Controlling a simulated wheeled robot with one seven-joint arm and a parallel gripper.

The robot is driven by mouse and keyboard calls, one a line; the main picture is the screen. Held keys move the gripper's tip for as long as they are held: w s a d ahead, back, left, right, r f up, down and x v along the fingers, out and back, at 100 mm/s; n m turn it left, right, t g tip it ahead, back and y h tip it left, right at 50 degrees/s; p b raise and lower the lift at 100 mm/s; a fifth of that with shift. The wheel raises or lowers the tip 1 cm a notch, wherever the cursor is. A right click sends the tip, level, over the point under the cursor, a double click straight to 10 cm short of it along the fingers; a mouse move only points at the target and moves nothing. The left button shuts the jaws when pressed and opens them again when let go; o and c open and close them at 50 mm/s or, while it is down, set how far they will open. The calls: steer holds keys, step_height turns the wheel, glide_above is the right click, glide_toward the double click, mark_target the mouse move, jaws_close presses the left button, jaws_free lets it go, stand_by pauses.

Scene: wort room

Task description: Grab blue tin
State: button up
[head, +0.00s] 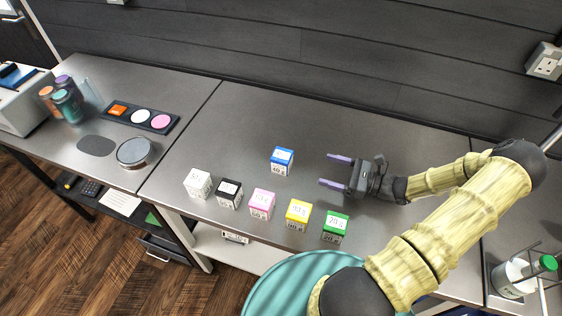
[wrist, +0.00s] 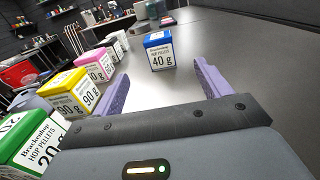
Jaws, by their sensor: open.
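The blue tin (head: 281,161) is a small cube with a blue top and a white label. It stands upright on the grey metal bench (head: 330,119), apart from the other tins. In the wrist view the blue tin (wrist: 159,50) reads "40 g" and "HOP PELLETS" and stands ahead, beyond the fingertips. My gripper (head: 330,171) is to the right of the blue tin in the head view, with its purple fingers open and pointing at the tin. Nothing is between the fingers (wrist: 163,77) in the wrist view.
A row of tins stands along the front edge: white (head: 198,184), black (head: 229,194), pink (head: 262,204), yellow (head: 298,214) and green (head: 335,227). The bench between gripper and blue tin is clear. A dark wall runs behind.

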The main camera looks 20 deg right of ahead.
mark_target(291, 160)
steer(key=b+x, duration=0.2)
steer(key=x, duration=1)
steer(key=shift+a, duration=0.15)
steer(key=shift+a+b, duration=0.1)
steer(key=shift+b, duration=0.25)
steer(key=shift+w+a+f, duration=0.15)
steer(key=shift+w+a, duration=0.05)
steer(key=shift+a, duration=0.1)
steer(key=b+x, duration=0.2)
steer(key=x, duration=0.2)
steer(key=shift+a, duration=0.1)
steer(key=c, duration=1.1)
